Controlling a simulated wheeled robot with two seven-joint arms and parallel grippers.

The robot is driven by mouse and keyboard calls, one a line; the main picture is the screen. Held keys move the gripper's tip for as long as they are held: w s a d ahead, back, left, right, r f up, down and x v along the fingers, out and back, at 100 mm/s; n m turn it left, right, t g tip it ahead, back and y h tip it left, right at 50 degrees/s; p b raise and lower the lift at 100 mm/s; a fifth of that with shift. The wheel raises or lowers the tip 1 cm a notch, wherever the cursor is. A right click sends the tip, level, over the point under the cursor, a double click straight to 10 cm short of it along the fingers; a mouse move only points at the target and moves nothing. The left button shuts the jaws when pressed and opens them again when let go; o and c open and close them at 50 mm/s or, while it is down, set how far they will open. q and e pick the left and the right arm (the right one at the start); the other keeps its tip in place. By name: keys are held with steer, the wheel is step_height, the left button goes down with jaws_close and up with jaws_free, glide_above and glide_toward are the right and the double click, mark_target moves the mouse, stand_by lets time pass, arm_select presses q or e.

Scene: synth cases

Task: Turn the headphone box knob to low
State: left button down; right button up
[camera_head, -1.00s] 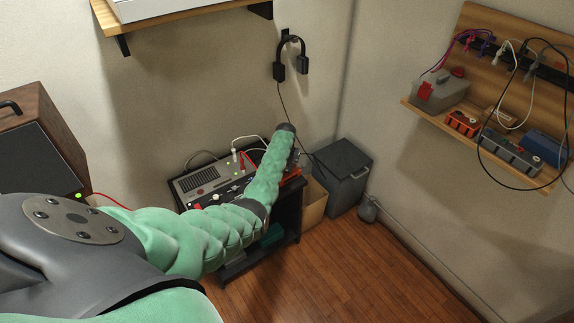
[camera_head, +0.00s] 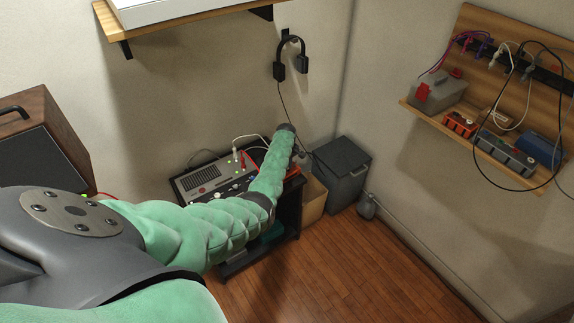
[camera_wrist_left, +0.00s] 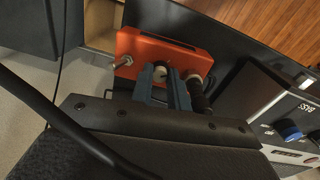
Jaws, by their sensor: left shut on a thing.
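The orange headphone box (camera_wrist_left: 165,52) lies ahead of my left gripper (camera_wrist_left: 161,74) in the left wrist view. The gripper's two blue-grey fingers are shut on a pale knob (camera_wrist_left: 160,71) on the box's face. The fingers hide part of the knob, and I cannot read its setting. A metal plug or stub (camera_wrist_left: 122,62) sticks out at the box's left, and a dark cylindrical part (camera_wrist_left: 198,96) is at its right. In the head view only an orange edge of the box (camera_head: 293,172) shows, beside my left arm, which hides the gripper's fingers. My right gripper is not in view.
A grey device with a keypad (camera_head: 205,178) stands left of the arm on a dark stand.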

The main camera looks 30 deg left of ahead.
arm_select(q)
steer(key=n, duration=0.2)
steer(key=shift+d+n, duration=0.1)
steer(key=shift+n, duration=1.9)
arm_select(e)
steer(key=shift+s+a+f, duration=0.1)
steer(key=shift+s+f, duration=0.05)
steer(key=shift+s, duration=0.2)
arm_select(q)
steer(key=c, duration=1.3)
jaws_free()
steer(key=shift+c, duration=0.2)
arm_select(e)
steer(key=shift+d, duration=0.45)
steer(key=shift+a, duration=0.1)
